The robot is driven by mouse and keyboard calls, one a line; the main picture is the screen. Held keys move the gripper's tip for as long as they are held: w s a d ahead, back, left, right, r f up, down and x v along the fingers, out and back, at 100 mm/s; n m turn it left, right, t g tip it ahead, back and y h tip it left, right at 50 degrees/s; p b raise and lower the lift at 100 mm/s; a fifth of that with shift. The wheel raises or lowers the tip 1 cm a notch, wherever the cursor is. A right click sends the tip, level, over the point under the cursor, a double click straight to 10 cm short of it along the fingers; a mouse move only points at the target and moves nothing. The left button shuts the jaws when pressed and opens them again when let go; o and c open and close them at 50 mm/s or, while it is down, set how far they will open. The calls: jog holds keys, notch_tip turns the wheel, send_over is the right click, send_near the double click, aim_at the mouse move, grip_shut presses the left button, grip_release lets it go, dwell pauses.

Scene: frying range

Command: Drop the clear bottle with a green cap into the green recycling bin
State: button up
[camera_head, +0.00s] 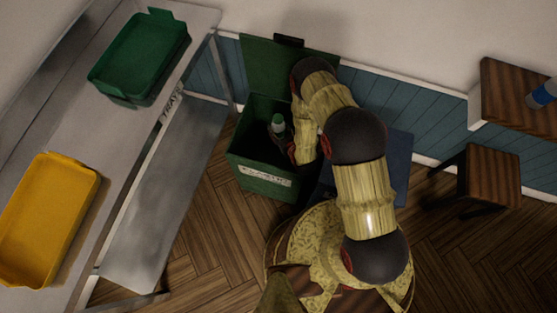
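The green recycling bin (263,181) stands on the floor left of my arm, with a white label on its front. Its green lid (262,65) is tipped up and back against the wall, so the bin is open. The clear bottle with a green cap (278,121) is over the dark bin opening, its cap towards the camera. My gripper (279,135) is at the bottle, with its dark fingers around the body, and looks shut on it. The lower part of the bottle is hidden by the fingers and shade.
A metal rack (190,25) on the left bears a green tray (143,55) and a yellow tray (48,220). A blue bin (398,165) is partly behind my arm. A stool (492,175) and a wooden shelf (505,95) with a blue-labelled bottle (543,94) are at right.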

jog(key=o, duration=0.9)
jog(key=shift+o, duration=0.2)
jog(key=v, duration=1.2)
